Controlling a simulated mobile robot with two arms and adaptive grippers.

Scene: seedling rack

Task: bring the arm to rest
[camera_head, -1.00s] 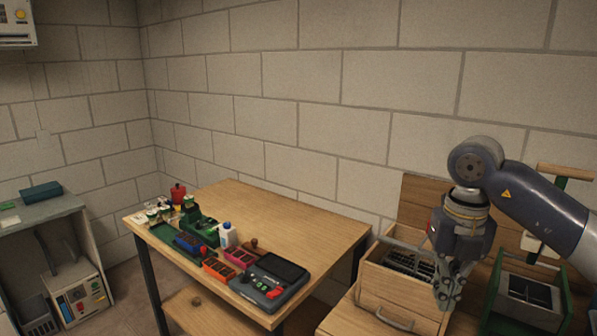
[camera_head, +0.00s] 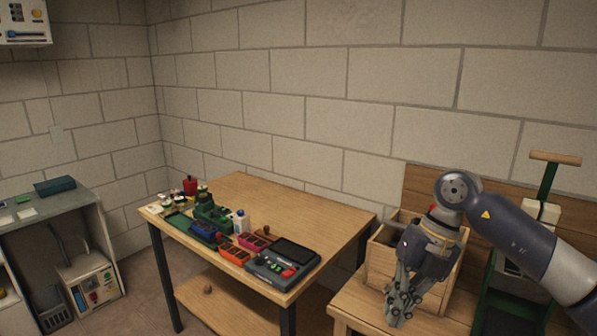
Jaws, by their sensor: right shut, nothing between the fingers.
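My right gripper (camera_head: 399,308) is shut and empty. It points down over the front of the wooden bench (camera_head: 352,302) at the lower right, in front of the open wooden box (camera_head: 379,256). It hides part of that box. My right arm reaches in from the right edge. My left gripper is not in view.
A wooden table (camera_head: 318,212) stands in the middle, with a grey device (camera_head: 283,264), an orange tray (camera_head: 236,255), a white bottle (camera_head: 241,222) and a red can (camera_head: 190,186) on it. A green-framed stand (camera_head: 547,182) is at right. A grey shelf (camera_head: 62,207) is at left.

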